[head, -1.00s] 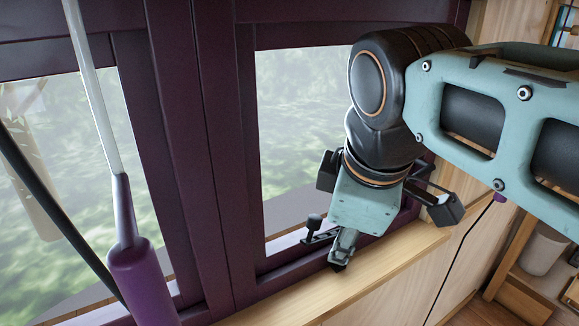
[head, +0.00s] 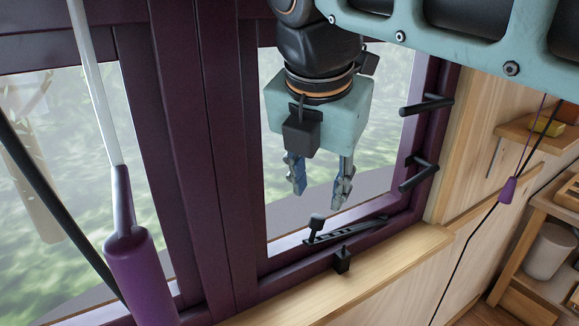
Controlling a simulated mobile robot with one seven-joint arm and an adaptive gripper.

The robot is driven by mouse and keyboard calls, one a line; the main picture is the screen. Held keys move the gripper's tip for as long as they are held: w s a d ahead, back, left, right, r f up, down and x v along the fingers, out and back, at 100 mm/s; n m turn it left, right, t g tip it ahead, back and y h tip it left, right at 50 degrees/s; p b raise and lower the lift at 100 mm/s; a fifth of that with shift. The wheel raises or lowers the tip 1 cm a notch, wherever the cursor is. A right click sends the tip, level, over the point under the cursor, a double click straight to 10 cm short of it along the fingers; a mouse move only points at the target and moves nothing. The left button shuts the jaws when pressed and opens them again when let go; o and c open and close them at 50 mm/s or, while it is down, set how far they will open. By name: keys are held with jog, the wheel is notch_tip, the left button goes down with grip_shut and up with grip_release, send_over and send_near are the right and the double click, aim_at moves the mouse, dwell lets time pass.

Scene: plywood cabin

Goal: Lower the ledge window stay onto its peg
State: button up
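The black window stay (head: 362,230) is a slim bar with holes, lying along the bottom rail of the purple window frame in the head view. A knob (head: 317,223) stands up at its left end. A short black peg (head: 342,261) sits just in front of the bar, at the edge of the wooden ledge (head: 360,274). I cannot tell whether the bar is seated on the peg. My gripper (head: 319,194) points down above the stay, before the glass. Its two fingers are apart with nothing between them, clear of the stay and knob.
Two black handles (head: 427,104) (head: 420,173) stick out from the window's right upright. A purple-handled tool with a pale shaft (head: 142,270) fills the left foreground. A purple pull on a cord (head: 508,189) hangs at right, near shelves.

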jog(key=x, duration=0.8)
jog(key=shift+c, duration=0.2)
grip_shut()
